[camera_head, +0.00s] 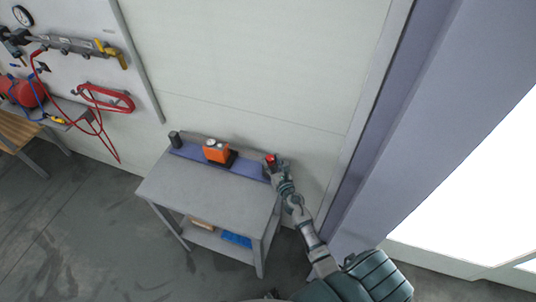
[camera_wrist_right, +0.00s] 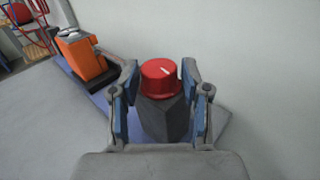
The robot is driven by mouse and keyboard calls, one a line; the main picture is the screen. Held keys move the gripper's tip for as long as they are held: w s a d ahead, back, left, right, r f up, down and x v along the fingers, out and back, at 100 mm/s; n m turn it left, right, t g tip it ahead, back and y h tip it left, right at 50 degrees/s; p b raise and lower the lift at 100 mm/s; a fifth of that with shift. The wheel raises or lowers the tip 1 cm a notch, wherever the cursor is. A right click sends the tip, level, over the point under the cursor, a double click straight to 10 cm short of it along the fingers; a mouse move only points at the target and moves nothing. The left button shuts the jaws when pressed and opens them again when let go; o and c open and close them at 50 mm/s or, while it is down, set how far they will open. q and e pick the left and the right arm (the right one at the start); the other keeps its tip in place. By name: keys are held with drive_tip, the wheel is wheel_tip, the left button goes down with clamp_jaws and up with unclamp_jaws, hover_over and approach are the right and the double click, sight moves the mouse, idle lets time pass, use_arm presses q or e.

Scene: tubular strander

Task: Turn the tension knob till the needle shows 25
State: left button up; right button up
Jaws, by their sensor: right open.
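The red tension knob (camera_wrist_right: 160,78) with a white mark sits on top of a dark grey block (camera_wrist_right: 166,118) in the right wrist view. The knob (camera_head: 270,159) also shows at the right end of the small table in the head view. My right gripper (camera_wrist_right: 162,82) is open, with one blue-padded finger on each side of the knob and block. I cannot tell whether the fingers touch the knob. An orange device (camera_head: 216,151) stands to the left of the knob; its dial and any needle are too small to read. My left gripper is not in view.
The grey table (camera_head: 205,188) stands against a pale wall, with a blue item (camera_head: 236,239) on its lower shelf. A dark cylinder (camera_head: 175,139) stands at its left end. A wall panel with hoses and a gauge (camera_head: 23,16) is at far left. A lilac post (camera_head: 400,130) rises at right.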

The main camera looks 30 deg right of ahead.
sight(268, 156)
drive_tip(key=shift+w+d, duration=0.15)
drive_tip(key=shift+w, duration=0.85)
drive_tip(key=shift+w+d, duration=0.1)
drive_tip(key=shift+w, duration=0.85)
clamp_jaws()
drive_tip(key=shift+f, duration=0.1)
drive_tip(key=shift+f, duration=0.1)
